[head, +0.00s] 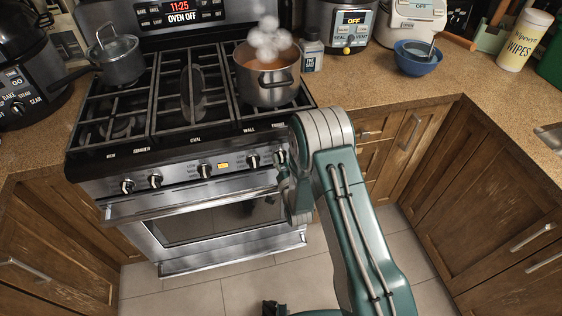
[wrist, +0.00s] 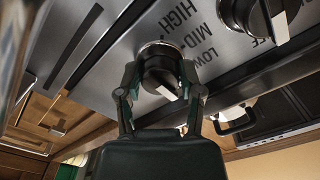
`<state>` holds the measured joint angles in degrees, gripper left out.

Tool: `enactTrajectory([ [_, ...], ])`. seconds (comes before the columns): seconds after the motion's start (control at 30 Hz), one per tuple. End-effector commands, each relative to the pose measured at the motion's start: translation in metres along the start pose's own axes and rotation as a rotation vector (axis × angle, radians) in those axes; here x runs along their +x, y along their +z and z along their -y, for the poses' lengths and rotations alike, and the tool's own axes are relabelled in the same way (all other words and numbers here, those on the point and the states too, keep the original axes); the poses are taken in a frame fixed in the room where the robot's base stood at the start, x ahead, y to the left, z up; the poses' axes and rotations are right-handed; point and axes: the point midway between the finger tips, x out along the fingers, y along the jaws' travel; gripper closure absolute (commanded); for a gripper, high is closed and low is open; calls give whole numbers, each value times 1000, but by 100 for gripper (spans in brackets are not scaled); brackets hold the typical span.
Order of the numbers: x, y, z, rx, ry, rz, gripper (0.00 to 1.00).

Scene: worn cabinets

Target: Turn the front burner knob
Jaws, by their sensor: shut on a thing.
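The stove's front panel (head: 226,181) carries a row of dark knobs with pale pointers, such as this knob (head: 204,170) and another (head: 252,161). My gripper (head: 281,160) is at the right end of this row. In the wrist view its two fingers (wrist: 161,85) sit on either side of a black burner knob (wrist: 160,66), shut on it. The knob's silver pointer aims toward the lower right of that view. The LOW, MID and HIGH markings show beside it. A neighbouring knob (wrist: 254,15) is clear of the fingers.
A steaming pot (head: 268,82) stands on the right burner grate, above my gripper. A lidded pan (head: 117,62) is at the back left. The oven door handle (head: 190,197) runs just below the knobs. Counters and wooden cabinets flank the stove; tiled floor lies in front.

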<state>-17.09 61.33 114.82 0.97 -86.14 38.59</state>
Motion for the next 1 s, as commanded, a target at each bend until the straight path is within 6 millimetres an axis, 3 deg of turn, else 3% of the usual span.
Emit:
enactTrajectory([
  [0.47,2,-2,0,15,1,-5,99],
  [0.5,1,-2,0,15,1,-4,38],
  [0.57,1,-2,0,15,1,-4,17],
  [1.0,-3,-1,0,14,0,-2,17],
])
